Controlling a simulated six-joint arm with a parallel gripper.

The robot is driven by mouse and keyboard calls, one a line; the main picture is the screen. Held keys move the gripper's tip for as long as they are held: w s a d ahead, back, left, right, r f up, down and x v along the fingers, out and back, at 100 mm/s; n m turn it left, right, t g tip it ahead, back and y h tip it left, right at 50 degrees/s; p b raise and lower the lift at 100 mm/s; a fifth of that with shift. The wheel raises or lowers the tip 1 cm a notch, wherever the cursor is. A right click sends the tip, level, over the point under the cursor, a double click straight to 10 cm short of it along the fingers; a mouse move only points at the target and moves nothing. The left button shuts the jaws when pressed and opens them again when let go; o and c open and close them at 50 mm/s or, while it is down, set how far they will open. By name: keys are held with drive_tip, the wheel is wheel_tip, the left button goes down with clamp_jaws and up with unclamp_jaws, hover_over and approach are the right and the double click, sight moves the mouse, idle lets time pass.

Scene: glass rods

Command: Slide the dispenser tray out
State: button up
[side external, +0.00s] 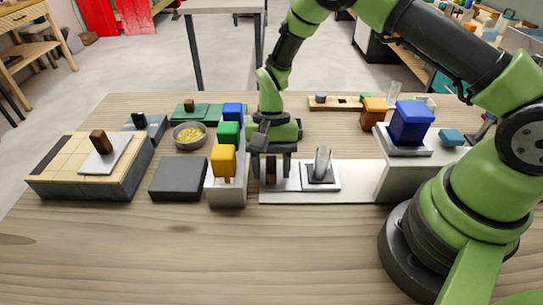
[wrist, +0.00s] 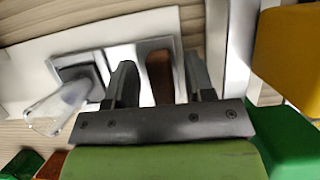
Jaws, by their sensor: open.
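The dispenser tray (side external: 306,181) is a silver plate on a long white base (side external: 350,194) in the side external view. A brown upright handle (side external: 271,173) stands at its left end, and a clear glass piece (side external: 322,164) stands on a dark square at its right. My gripper (side external: 271,168) points down over the handle. In the wrist view my gripper (wrist: 160,62) is open, with one finger on each side of the brown handle (wrist: 160,85). I cannot tell whether either finger touches it. The glass piece (wrist: 58,108) leans to the left there.
A grey block (side external: 408,165) bears a blue block (side external: 411,122) to the right. Close on the left, a grey stand (side external: 228,196) holds yellow (side external: 223,160), green and blue blocks. A dark box (side external: 179,179) and a bowl (side external: 189,135) stand farther left. The front table is clear.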

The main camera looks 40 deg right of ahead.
drive_tip(key=v, duration=0.9)
drive_tip(key=shift+r, duration=0.35)
drive_tip(key=shift+w+d, duration=0.1)
drive_tip(key=shift+d, duration=0.05)
drive_tip(key=s+r+n+t, duration=0.1)
drive_tip(key=s+r+t, duration=0.15)
drive_tip(key=r, duration=0.55)
drive_tip(key=s+r+n+t, duration=0.1)
drive_tip(key=s+r+t, duration=0.1)
drive_tip(key=s+r, duration=0.35)
drive_tip(key=s+d+r+n+t, duration=0.1)
drive_tip(key=s+r+t, duration=0.2)
drive_tip(key=s, duration=0.2)
drive_tip(key=s+d+r+n+t+h, duration=0.1)
drive_tip(key=s+r+n+t, duration=0.1)
drive_tip(key=s, duration=0.4)
drive_tip(key=shift+s+r+t, duration=0.15)
drive_tip(key=shift+r+t, duration=0.3)
drive_tip(key=shift+r, duration=0.4)
